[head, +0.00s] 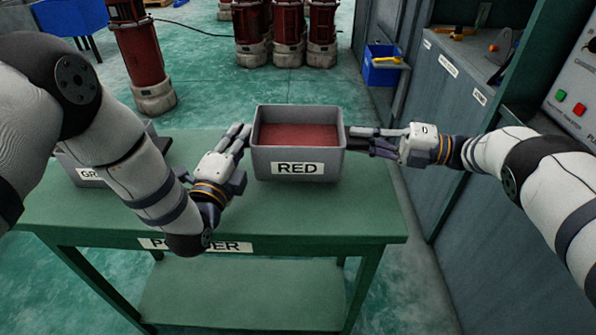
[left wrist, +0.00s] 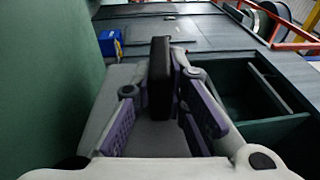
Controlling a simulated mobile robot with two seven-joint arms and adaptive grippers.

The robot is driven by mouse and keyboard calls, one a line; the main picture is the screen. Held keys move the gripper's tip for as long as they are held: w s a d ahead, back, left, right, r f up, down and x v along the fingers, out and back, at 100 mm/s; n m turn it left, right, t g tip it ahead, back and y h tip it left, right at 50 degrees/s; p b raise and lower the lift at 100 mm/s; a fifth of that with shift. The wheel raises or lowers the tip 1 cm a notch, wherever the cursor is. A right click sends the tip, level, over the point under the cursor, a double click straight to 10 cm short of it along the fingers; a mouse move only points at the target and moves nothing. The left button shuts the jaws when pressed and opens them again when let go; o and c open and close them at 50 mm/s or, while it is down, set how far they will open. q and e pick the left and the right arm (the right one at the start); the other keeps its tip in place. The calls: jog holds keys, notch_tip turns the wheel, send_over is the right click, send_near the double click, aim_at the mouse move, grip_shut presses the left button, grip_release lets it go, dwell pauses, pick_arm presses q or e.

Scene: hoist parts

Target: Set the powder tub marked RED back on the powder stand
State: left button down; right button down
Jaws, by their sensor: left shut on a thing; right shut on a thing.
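The grey tub marked RED (head: 298,168), full of red powder, is upright over the middle of the green powder stand (head: 320,218), whose front label is partly hidden by my left arm. I cannot tell whether its base touches the stand top. My left gripper (head: 243,137) is shut at the tub's left side. My right gripper (head: 352,141) is shut at its right side. In the left wrist view, my left gripper's (left wrist: 160,105) fingers flank a dark upright piece, seemingly part of the tub.
Another grey tub (head: 88,175), its label starting "GR", stands at the stand's left, partly behind my left arm. Grey cabinets (head: 425,120) line the right side. Red cylindrical machines (head: 287,30) and a blue bin (head: 381,68) are behind. The stand's front right top is bare.

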pick_arm(q)
jog(key=shift+s+d, duration=0.1)
jog(key=shift+d, duration=0.25)
pick_arm(e)
jog(key=shift+a, duration=0.25)
